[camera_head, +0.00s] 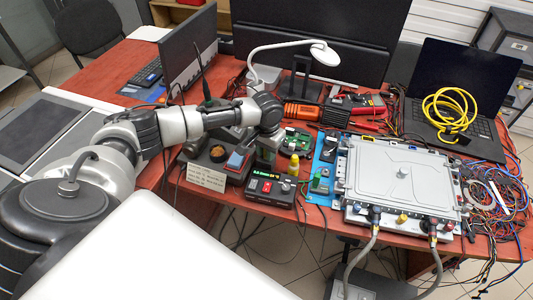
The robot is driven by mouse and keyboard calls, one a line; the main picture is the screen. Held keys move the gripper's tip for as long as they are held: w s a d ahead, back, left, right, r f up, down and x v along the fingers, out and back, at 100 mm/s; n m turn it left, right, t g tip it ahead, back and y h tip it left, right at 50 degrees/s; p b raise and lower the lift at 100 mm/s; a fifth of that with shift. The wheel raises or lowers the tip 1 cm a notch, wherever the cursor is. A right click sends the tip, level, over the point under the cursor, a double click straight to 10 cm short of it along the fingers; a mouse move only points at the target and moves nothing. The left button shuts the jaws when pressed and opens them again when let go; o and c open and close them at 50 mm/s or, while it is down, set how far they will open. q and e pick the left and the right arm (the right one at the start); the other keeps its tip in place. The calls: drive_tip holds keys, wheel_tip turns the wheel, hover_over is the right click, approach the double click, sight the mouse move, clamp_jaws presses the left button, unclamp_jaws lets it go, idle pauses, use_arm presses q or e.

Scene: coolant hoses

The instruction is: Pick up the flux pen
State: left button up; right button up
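I cannot make out with certainty which thing is the flux pen. A slim white stick, pen-like in shape (494,191), lies among the tangled wires at the right end of the red table. My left arm reaches in from the left, and my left gripper (266,158) points down over the table, between the soldering station and the green circuit board. Its fingers are small and dark here, so I cannot tell whether they are open or shut or hold anything. My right gripper is not in view.
Close around my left gripper are a soldering station (205,172), a red-buttoned control box (270,188), a small yellow-capped bottle (293,164) and a green circuit board (296,140). A large grey metal unit with hoses (400,172) fills the right. Laptops and a monitor stand behind.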

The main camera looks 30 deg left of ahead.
use_arm(q)
clamp_jaws()
drive_tip(key=shift+r, duration=0.1)
wheel_tip(320, 180, up, 10)
drive_tip(key=shift+f, duration=0.1)
idle(0.4)
